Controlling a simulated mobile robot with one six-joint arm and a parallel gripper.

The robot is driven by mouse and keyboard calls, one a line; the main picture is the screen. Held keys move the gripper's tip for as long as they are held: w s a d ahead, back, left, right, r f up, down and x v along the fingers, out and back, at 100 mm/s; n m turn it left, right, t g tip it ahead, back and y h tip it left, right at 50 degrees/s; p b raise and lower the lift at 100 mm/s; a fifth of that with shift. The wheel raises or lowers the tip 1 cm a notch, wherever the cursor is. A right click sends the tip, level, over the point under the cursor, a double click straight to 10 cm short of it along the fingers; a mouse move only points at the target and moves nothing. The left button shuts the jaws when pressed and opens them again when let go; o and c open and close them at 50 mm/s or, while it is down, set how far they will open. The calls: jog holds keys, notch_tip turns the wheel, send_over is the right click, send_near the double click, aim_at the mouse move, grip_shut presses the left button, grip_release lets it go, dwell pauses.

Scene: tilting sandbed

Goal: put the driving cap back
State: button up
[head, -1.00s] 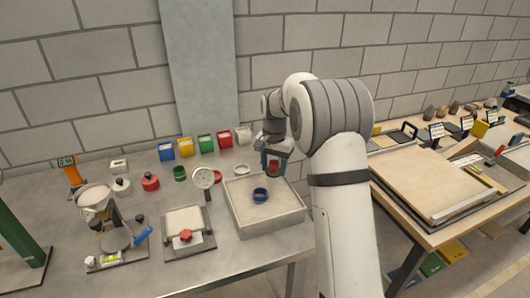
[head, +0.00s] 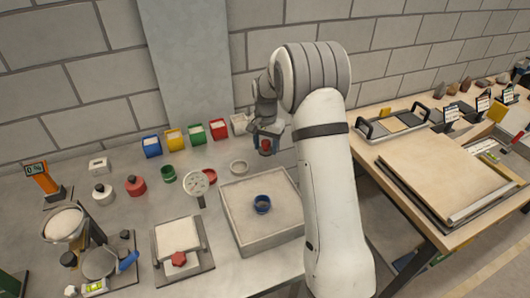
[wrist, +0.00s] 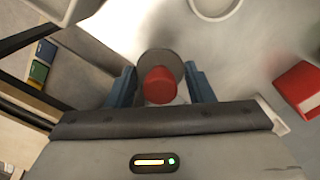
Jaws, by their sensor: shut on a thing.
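The driving cap, a grey disc with a red knob (wrist: 160,85), is in my gripper (wrist: 160,88) in the wrist view. The blue fingers stand on either side of it and are shut on it. In the head view my gripper (head: 266,136) hangs above the table behind the sand tray, and the cap's red knob (head: 265,146) shows at its tip. The cap's underside is hidden.
Red (head: 218,130), green, yellow and blue bins stand along the wall. A scale with a red knob (head: 179,259) is left of the tray.

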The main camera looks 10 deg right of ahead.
aim_at(265, 150)
jog(key=shift+s+a+f, duration=0.1)
jog(key=shift+f, duration=2.05)
jog(key=o, duration=0.9)
notch_tip(265, 150, up, 12)
jog(key=shift+r+b, duration=0.1)
jog(key=shift+b, duration=0.45)
jog(key=s+r+n, duration=0.2)
jog(key=s+r, duration=0.4)
jog(key=s, duration=0.2)
jog(key=s+r+n+t, duration=0.1)
jog(key=s+n+t, duration=0.2)
jog(key=s, duration=2.4)
jog(key=shift+d+r+n, duration=0.2)
jog(key=shift+r+n, duration=0.1)
jog(key=shift+n, duration=0.6)
